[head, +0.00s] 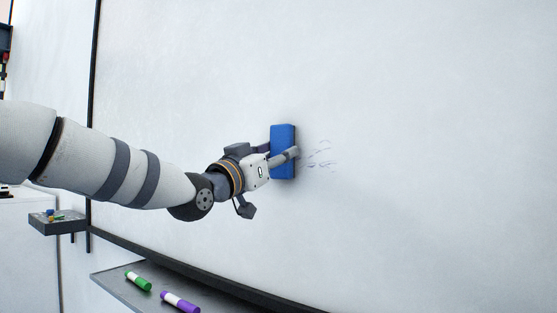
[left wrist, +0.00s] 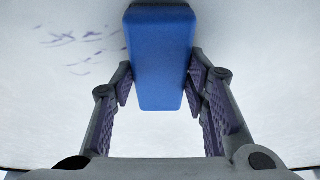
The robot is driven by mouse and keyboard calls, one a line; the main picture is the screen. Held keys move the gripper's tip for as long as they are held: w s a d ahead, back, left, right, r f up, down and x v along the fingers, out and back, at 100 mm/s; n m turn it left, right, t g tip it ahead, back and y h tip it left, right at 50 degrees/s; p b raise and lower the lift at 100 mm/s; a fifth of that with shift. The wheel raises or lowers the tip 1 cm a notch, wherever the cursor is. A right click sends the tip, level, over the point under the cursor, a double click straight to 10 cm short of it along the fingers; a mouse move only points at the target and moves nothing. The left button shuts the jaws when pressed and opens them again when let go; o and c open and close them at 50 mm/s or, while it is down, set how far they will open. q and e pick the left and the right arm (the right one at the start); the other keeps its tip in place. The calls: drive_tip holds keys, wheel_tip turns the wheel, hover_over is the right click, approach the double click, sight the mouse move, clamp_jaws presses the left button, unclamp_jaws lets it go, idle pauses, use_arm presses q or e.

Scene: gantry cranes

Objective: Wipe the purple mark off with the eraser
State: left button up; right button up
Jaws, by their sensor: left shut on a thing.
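My left gripper (head: 277,154) is shut on a blue eraser (head: 283,135). The eraser is upright against the whiteboard (head: 420,120), or very close to it; exact contact is hard to tell. In the left wrist view the eraser (left wrist: 161,60) sits between the two finger pads of the gripper (left wrist: 160,92). Faint broken purple strokes of the mark (head: 321,154) show just right of the eraser. In the left wrist view the mark (left wrist: 85,45) lies to the left of the eraser. Any part behind the eraser is hidden. My right gripper is out of view.
A grey ledge (head: 118,279) below the board holds a green marker (head: 138,281) and a purple marker (head: 180,301). A small dark tray (head: 57,222) with small coloured items is at the left. The board right of the mark is clear.

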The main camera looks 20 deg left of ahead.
use_arm(q)
drive_tip(key=shift+s+d+r, duration=0.1)
drive_tip(key=shift+s+d, duration=0.1)
drive_tip(key=shift+d, duration=0.4)
drive_tip(key=shift+s+d+r, duration=0.1)
drive_tip(key=shift+s+d, duration=0.15)
drive_tip(key=shift+d, duration=0.35)
drive_tip(key=shift+s+d+r, duration=0.1)
drive_tip(key=shift+s+d, duration=0.1)
drive_tip(key=shift+d, duration=0.4)
drive_tip(key=shift+s+d, duration=0.6)
drive_tip(key=shift+d, duration=1.1)
drive_tip(key=shift+s+d, duration=0.65)
drive_tip(key=shift+d, duration=1.05)
drive_tip(key=shift+s+d, duration=0.6)
drive_tip(key=shift+d, duration=1.1)
approach(353, 144)
drive_tip(key=shift+s+a+r, duration=0.1)
drive_tip(key=shift+r, duration=0.8)
drive_tip(key=shift+s+a, duration=0.25)
drive_tip(key=shift+s, duration=0.45)
drive_tip(key=shift+s+a, duration=0.25)
drive_tip(key=shift+s, duration=0.45)
